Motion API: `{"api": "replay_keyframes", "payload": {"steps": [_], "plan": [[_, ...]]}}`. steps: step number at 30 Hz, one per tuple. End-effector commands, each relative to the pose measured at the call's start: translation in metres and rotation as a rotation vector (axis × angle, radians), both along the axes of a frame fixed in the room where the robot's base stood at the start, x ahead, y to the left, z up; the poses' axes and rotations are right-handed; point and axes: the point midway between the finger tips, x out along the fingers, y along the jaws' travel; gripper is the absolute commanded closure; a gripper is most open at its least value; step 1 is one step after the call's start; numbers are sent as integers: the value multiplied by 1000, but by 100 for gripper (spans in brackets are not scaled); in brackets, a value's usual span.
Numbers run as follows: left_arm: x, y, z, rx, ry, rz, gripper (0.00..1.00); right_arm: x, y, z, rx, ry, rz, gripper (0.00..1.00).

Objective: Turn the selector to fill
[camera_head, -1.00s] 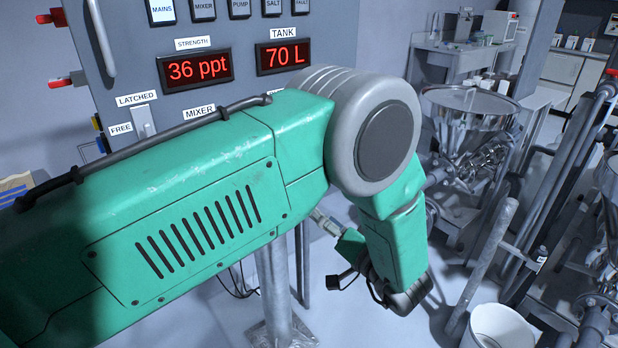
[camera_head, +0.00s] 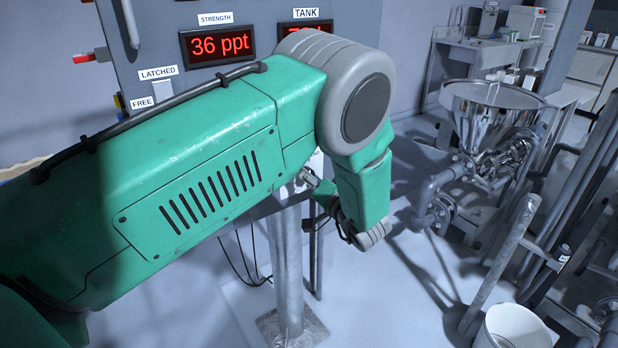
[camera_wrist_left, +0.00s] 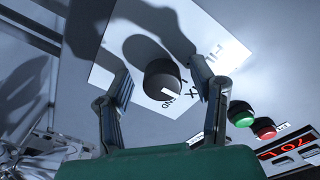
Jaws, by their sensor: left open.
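The selector is a round black knob (camera_wrist_left: 162,80) on a white label plate (camera_wrist_left: 103,77) in the left wrist view. A pale mark on it faces the lower right, near lettering ending in "END". "MIX" and another partly hidden word stand to its right. My left gripper (camera_wrist_left: 157,70) is open, with one finger on each side of the knob; contact cannot be told. In the head view my left gripper (camera_head: 318,190) is mostly behind my green arm, close to the panel, and the selector is hidden. My right gripper is not in view.
A green button (camera_wrist_left: 241,113) and a red button (camera_wrist_left: 264,128) sit right of the plate, near a red display (camera_wrist_left: 288,150). The control panel (camera_head: 160,45) stands on a metal post (camera_head: 288,270). A steel hopper (camera_head: 490,105) and white bucket (camera_head: 515,328) are at right.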

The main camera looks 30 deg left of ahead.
Motion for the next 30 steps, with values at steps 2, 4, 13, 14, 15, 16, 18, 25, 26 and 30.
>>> {"api": "replay_keyframes", "payload": {"steps": [2, 4, 13, 14, 15, 16, 18, 25, 26, 30], "plan": [[0, 0, 0, 0, 0, 0, 50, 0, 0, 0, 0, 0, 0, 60], [0, 0, 0, 0, 0, 0, 50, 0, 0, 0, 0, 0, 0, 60], [0, 0, -1, -2, 0, 0, 99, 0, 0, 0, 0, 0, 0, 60], [0, 0, -1, -2, -1, 0, 99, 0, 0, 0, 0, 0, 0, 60], [0, 0, -1, -3, -4, 0, 99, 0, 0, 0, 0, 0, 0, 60], [0, 1, -1, -5, -7, 0, 99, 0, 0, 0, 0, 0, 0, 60], [0, 1, -2, -11, -20, 0, 99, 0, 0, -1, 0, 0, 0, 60], [1, 1, -3, -53, -121, -1, 99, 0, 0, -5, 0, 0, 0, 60], [1, 1, -3, -61, -140, 0, 99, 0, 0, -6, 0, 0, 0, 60], [1, 1, -4, -106, -244, 0, 99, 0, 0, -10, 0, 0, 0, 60]]}}
